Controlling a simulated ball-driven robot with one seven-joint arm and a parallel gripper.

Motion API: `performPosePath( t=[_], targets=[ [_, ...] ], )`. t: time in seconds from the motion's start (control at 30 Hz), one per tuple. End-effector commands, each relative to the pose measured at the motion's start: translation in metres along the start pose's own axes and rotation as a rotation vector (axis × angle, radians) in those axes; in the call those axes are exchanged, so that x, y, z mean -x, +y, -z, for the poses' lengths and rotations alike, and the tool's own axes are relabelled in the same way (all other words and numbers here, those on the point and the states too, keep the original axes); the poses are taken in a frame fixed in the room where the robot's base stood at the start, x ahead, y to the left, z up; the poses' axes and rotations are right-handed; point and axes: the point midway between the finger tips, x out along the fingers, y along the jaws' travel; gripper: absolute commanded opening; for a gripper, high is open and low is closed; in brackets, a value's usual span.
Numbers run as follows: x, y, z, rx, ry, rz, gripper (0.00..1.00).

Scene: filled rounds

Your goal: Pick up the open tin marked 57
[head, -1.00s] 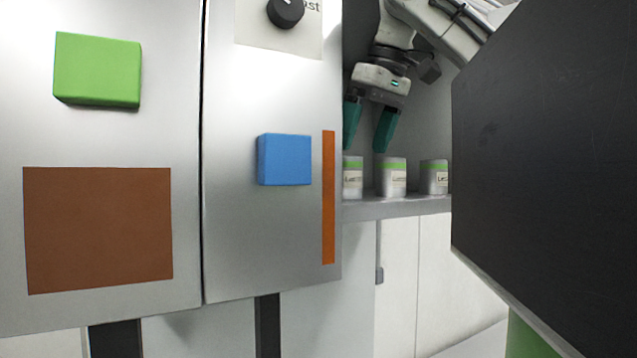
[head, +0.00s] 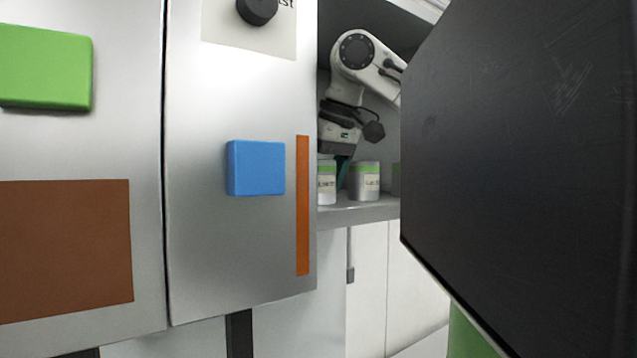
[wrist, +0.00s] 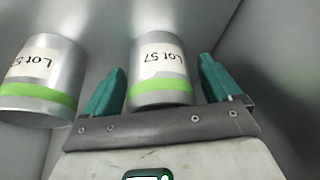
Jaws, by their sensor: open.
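The tin marked "Lot 57" (wrist: 158,68) is a silver-grey can with a white label and a green band near its rim. It stands between the two green fingers of my gripper (wrist: 160,88) in the wrist view, with a small gap to each finger. The label appears upside down there. Its opening cannot be seen. In the head view my gripper (head: 342,170) is low among the tins on the shelf, and one green finger shows between two tins.
Another tin (wrist: 42,80), its lot number partly unreadable, stands left in the wrist view. A shelf (head: 358,214) holds several tins. A dark panel (head: 520,170) stands right and a steel front with a blue block (head: 256,168) left, leaving a narrow opening.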

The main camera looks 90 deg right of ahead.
Motion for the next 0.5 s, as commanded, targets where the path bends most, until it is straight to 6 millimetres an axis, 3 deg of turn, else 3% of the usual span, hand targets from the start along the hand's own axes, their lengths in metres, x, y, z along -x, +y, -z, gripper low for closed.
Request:
performPosePath(
  t=[0.17,0.5],
  targets=[
    [-0.0003,0.0001,-0.0001,-0.001,0.001,0.000,0.90],
    [0.0000,0.0002,-0.0001,-0.001,0.000,0.000,0.59]
  ],
)
